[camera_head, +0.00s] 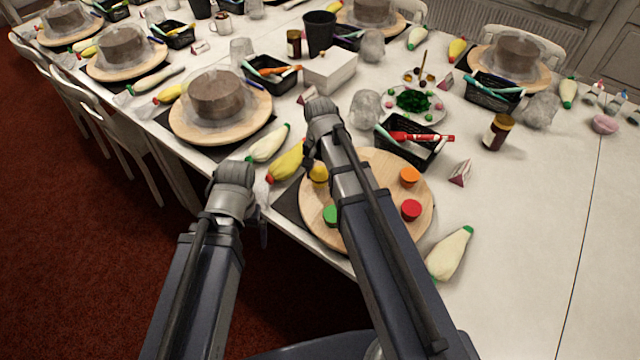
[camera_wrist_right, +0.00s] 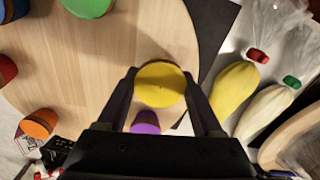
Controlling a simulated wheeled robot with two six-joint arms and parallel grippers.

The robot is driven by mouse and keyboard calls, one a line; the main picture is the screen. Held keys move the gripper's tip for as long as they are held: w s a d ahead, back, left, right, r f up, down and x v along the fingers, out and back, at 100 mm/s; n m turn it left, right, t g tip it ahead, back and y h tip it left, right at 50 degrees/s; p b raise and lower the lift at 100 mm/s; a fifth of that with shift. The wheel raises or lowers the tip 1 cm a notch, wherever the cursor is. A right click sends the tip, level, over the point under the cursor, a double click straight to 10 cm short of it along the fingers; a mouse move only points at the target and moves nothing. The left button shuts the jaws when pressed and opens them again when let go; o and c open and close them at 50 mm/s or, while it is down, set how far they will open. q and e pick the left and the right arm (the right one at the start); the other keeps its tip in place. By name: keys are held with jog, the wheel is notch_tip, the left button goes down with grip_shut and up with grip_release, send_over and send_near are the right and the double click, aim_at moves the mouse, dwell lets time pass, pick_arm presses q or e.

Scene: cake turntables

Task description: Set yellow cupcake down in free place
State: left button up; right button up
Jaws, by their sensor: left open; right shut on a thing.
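The yellow cupcake (camera_wrist_right: 160,84) is between the fingers of my right gripper (camera_wrist_right: 160,78), which is shut on it, at the edge of the round wooden turntable (camera_wrist_right: 120,45). In the head view the yellow cupcake (camera_head: 319,173) shows beside my right arm, over the turntable's left part (camera_head: 385,165). I cannot tell whether it touches the wood. My left gripper (camera_head: 262,230) is open and empty, off the table's front edge. A purple cupcake (camera_wrist_right: 146,122) stands close to the yellow one, partly hidden by the gripper.
Green (camera_head: 331,215), orange (camera_head: 409,176) and red (camera_head: 411,210) cupcakes stand on the turntable; a blue one (camera_wrist_right: 15,10) shows in the wrist view. The turntable's middle is bare. Piping bags (camera_head: 287,161) lie beside it. A black basket (camera_head: 408,143) stands behind.

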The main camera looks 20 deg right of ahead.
aim_at(320, 181)
jog(key=shift+f+b, duration=0.9)
jog(key=shift+f, duration=0.45)
jog(key=shift+f, duration=0.15)
jog(key=o, duration=1.4)
jog(key=shift+c, duration=0.2)
notch_tip(320, 181, up, 12)
jog(key=p, duration=1.2)
jog(key=shift+r, duration=0.2)
